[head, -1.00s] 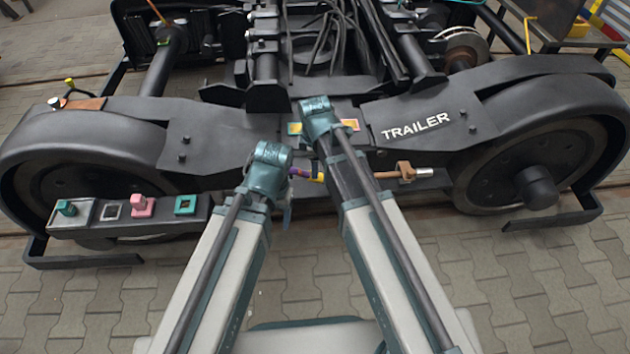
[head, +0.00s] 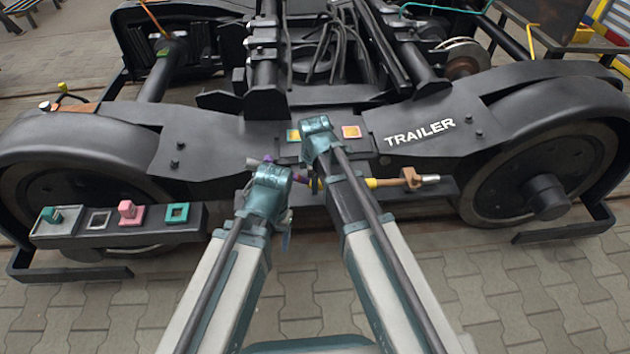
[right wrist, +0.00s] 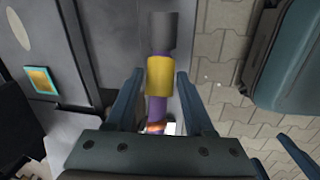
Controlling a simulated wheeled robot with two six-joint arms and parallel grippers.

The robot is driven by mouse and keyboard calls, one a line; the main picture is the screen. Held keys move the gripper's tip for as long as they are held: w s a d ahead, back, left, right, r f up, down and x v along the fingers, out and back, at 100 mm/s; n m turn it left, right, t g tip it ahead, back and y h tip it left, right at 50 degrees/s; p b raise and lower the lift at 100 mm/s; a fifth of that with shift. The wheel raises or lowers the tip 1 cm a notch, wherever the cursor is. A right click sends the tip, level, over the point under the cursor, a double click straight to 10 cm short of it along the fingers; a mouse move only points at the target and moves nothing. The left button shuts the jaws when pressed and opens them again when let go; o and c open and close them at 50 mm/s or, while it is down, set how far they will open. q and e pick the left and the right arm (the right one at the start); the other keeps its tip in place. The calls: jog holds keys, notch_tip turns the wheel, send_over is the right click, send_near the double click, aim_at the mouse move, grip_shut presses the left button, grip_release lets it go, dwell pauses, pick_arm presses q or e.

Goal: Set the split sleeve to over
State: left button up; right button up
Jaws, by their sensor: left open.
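A thin bar runs along the bogie's near side, with a purple stretch (head: 266,158), a yellow band (head: 372,183) and a copper-brown fitting (head: 412,180) near its right end. I cannot tell for sure which piece is the split sleeve. In the right wrist view a yellow ring (right wrist: 159,76) sits around the bar, between a dark grey stretch and a purple one. My right gripper (right wrist: 159,74) is open, its fingers on either side of the bar with gaps. My left gripper (head: 284,222) is open in front of the bar; its fingertips are small and hard to see.
The black bogie frame marked TRAILER (head: 420,132) stands behind the bar. At left is a tray (head: 152,237) with teal and pink pieces. Paved floor (head: 545,290) is free in front at right.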

grip_shut()
dwell(1.1)
